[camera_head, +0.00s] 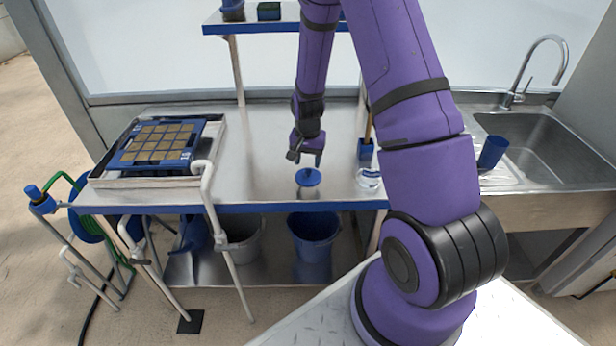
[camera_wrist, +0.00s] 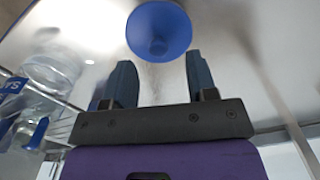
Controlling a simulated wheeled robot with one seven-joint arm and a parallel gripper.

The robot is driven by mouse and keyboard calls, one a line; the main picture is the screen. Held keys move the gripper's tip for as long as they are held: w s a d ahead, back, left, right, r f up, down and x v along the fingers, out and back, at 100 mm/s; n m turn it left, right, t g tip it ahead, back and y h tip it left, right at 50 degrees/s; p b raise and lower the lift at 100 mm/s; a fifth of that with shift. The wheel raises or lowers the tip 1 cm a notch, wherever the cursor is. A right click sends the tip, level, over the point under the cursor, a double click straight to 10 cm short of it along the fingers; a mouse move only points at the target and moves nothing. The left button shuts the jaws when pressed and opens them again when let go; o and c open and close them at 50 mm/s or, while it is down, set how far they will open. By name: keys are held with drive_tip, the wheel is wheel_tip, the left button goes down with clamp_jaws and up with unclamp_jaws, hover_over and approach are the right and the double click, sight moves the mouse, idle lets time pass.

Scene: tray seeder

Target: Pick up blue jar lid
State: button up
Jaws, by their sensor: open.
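The blue jar lid (camera_head: 308,177) lies on the steel table near its front edge. It is round with a small knob on top. My gripper (camera_head: 305,160) is open and empty, just above and behind the lid in the head view. In the wrist view the lid (camera_wrist: 158,30) shows at the top, beyond the two fingertips of my gripper (camera_wrist: 160,75) and apart from them. No finger touches it there.
A glass jar (camera_head: 368,180) stands right of the lid, with a blue holder (camera_head: 366,150) behind it. A seed tray (camera_head: 158,143) sits on the table's left. A blue cup (camera_head: 492,152) stands by the sink (camera_head: 540,140). A raised shelf (camera_head: 275,25) is behind.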

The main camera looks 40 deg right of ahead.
sight(308, 170)
wheel_tip(308, 170, down, 4)
drive_tip(key=shift+f, duration=0.1)
drive_tip(key=shift+d, duration=0.1)
clamp_jaws()
idle(0.4)
